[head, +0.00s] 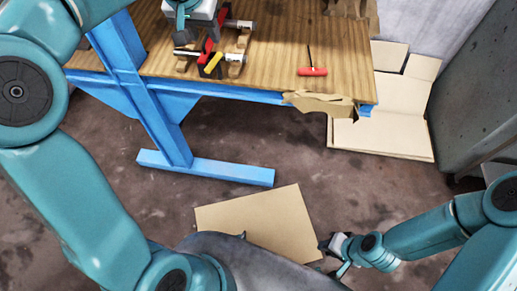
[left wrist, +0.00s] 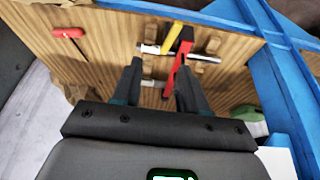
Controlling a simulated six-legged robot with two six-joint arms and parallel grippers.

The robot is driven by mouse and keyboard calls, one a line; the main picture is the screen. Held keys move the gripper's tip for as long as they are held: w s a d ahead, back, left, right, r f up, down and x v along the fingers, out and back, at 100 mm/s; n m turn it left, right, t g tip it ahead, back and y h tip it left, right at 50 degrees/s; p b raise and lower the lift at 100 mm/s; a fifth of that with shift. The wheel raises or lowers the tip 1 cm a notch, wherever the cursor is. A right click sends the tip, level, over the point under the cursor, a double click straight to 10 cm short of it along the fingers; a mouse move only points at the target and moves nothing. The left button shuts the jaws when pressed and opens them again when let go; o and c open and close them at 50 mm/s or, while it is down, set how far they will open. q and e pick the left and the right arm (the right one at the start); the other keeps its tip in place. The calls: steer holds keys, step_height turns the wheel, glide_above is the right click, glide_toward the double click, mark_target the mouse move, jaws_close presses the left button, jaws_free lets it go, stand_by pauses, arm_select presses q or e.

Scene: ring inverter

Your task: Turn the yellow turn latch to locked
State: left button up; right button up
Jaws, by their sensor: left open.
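The yellow turn latch (head: 213,63) is a short bar at the near end of a red piece (head: 206,50) on the wooden table. In the left wrist view the yellow latch (left wrist: 174,36) lies beyond my fingertips, angled against the red piece (left wrist: 179,65). My left gripper (head: 199,30) is over the fixture at the top of the head view. In the wrist view the left gripper (left wrist: 160,72) is open, with part of the red piece showing between its fingers. I cannot tell whether it touches. My right gripper (head: 334,256) is low over the floor, far from the latch.
Metal rods (head: 238,25) on wooden blocks flank the red piece. A red-handled tool (head: 312,71) lies to the right on the table (head: 275,60). The table has blue legs (head: 155,110). Cardboard (head: 260,222) lies on the floor, with more (head: 385,115) by the wall.

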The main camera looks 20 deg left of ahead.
arm_select(q)
steer(key=w+d+f+m+h, duration=0.15)
steer(key=d+f, duration=0.35)
steer(key=f, duration=0.8)
steer(key=s+d+f+g+h, duration=0.1)
steer(key=s+d+f, duration=0.2)
steer(key=f, duration=0.5)
steer(key=s+d+f+g+h+b, duration=0.1)
steer(key=s+d+f, duration=0.3)
steer(key=f, duration=0.4)
steer(key=s+d+f+h, duration=0.1)
steer(key=s+d+f, duration=0.3)
steer(key=f, duration=0.4)
steer(key=shift+s+d+g, duration=0.2)
steer(key=shift+d+g, duration=0.2)
steer(key=shift+d, duration=0.25)
steer(key=shift+w, duration=0.1)
